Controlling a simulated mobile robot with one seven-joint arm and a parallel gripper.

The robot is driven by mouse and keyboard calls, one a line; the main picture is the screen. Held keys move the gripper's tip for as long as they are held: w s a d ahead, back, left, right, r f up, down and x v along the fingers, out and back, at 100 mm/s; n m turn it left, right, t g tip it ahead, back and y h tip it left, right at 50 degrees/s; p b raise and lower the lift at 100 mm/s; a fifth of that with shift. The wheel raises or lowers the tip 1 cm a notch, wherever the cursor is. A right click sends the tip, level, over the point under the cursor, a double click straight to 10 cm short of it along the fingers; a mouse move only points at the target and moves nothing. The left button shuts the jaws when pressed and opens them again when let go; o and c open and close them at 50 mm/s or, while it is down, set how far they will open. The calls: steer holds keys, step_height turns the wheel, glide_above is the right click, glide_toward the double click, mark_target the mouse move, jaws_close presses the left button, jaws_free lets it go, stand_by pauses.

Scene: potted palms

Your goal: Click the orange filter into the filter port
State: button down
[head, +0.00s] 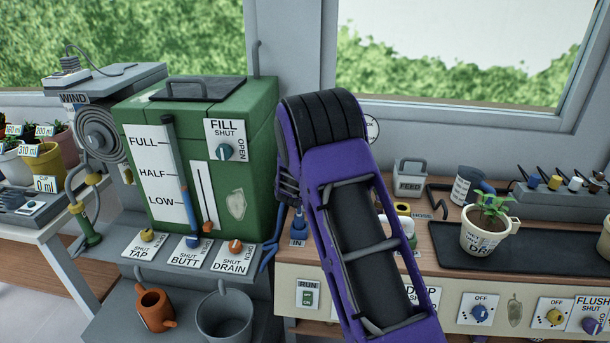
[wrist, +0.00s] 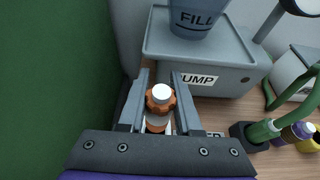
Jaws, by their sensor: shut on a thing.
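In the wrist view, the orange filter (wrist: 154,106), with a knurled orange body and a white round top, is between the two grey fingers of my gripper (wrist: 160,90). My gripper is shut on it. A paler section and another orange part show just below it. I cannot make out the filter port. A label ending in "ER" (wrist: 216,134) on the wooden bench is partly hidden by my gripper. In the head view, my purple arm hides the filter, and my gripper's dark side shows beside the green tank.
The green tank (head: 180,120) stands close to the left of my gripper. A grey box labelled PUMP (wrist: 245,65), with a FILL cup (wrist: 195,18) on it, stands just beyond. Green and purple hose fittings (wrist: 280,132) lie at right. A potted plant (head: 488,230) stands farther right.

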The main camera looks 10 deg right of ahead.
steer(key=shift+f, duration=2.1)
steer(key=shift+f, duration=0.45)
steer(key=c, duration=0.5)
jaws_free()
